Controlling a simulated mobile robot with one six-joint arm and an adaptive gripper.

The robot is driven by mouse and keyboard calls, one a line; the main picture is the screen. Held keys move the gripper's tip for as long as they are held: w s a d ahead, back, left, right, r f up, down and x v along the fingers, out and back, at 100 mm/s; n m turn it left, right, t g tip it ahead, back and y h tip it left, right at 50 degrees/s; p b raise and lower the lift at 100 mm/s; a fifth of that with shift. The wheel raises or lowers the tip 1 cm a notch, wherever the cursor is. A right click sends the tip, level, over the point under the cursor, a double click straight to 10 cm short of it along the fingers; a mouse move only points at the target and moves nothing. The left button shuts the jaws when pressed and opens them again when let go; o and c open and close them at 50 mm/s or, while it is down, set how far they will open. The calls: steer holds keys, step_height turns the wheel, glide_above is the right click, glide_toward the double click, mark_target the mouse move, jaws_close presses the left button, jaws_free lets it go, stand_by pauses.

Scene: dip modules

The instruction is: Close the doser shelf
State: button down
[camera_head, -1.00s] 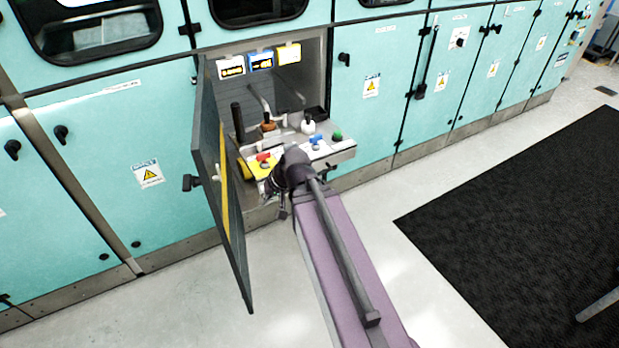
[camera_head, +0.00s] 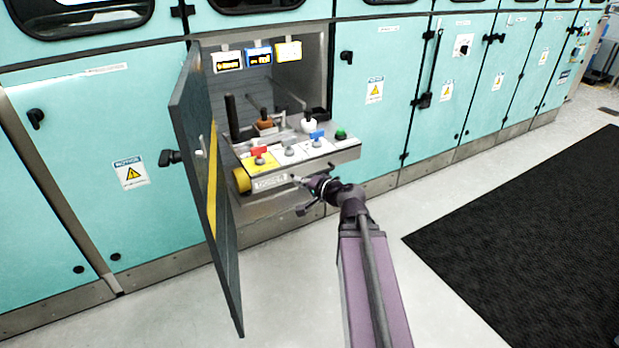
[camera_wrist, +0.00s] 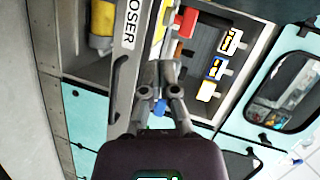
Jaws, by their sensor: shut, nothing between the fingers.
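The doser shelf (camera_head: 344,158) is pulled out of its recess in the teal cabinet wall. Its front bears a white label, which reads "DOSER" in the wrist view (camera_wrist: 127,45). Red, blue and green controls sit on its top. My gripper (camera_head: 299,181) is shut and empty, in front of the shelf's front face near the label's right end. In the wrist view my closed fingers (camera_wrist: 159,72) overlap the shelf's front edge beside the label. I cannot tell whether they touch it.
A grey door (camera_head: 196,165) with a yellow stripe stands open left of the shelf. Three small displays (camera_head: 259,57) hang at the top of the recess. A yellow cylinder (camera_head: 242,180) is at the shelf's left end. Bare floor and a black mat (camera_head: 530,225) lie to the right.

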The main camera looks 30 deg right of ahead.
mark_target(308, 159)
steer(key=d+f+m+t+h+b, duration=0.2)
steer(key=d+m+b, duration=0.1)
steer(key=d, duration=0.2)
steer(key=s+d+f+m+t+h+b, duration=0.1)
steer(key=d+f+m+h+b, duration=0.1)
steer(key=d+m+b, duration=0.1)
steer(key=d+b, duration=0.1)
steer(key=d, duration=0.1)
steer(key=shift+s+d+t+h, duration=0.2)
steer(key=shift+d+t+h, duration=0.1)
steer(key=shift+d+t, duration=0.1)
steer(key=shift+w+f, duration=0.15)
steer(key=w, duration=1.2)
steer(key=shift+w+a, duration=0.2)
steer(key=shift+w, duration=0.7)
